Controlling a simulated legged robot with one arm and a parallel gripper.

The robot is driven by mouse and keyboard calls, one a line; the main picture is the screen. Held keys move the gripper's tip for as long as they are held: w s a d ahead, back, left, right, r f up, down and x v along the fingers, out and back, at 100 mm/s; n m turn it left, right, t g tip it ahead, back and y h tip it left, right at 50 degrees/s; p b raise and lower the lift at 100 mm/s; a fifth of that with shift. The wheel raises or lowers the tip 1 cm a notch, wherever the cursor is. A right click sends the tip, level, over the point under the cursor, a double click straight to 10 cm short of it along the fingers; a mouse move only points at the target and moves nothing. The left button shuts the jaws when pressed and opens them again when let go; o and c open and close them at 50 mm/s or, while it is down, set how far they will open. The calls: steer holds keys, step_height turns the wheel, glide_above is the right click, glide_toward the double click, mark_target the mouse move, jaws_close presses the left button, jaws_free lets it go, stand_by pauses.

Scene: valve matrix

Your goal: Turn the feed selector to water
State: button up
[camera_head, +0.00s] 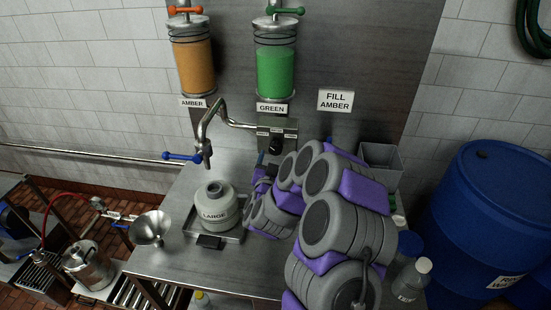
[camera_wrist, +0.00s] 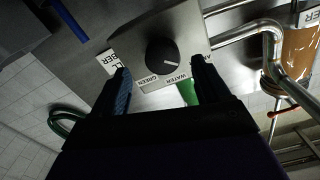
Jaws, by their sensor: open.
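The feed selector is a black round knob (camera_wrist: 162,57) on a metal box (camera_wrist: 190,32). A white mark on the knob points right in the wrist view. A GREEN label (camera_wrist: 149,81) and a WATER label (camera_wrist: 177,77) sit along the box's edge beside the knob. In the head view the dark knob (camera_head: 276,147) shows on the box under the green cylinder, partly behind my arm. My gripper (camera_wrist: 163,86) is open and empty. Its two fingers lie on either side of the knob in the wrist picture, apart from it. In the head view my arm mostly hides the gripper.
An amber cylinder (camera_head: 194,65) and a green cylinder (camera_head: 275,70) hang above. A blue barrel (camera_head: 490,215) stands at right.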

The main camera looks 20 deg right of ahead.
mark_target(275, 151)
steer(key=x, duration=0.3)
steer(key=shift+w+a, duration=0.15)
steer(key=shift+w, duration=0.15)
steer(key=shift+w+d, duration=0.4)
steer(key=shift+d, duration=0.1)
steer(key=shift+a, duration=0.1)
steer(key=c, duration=1)
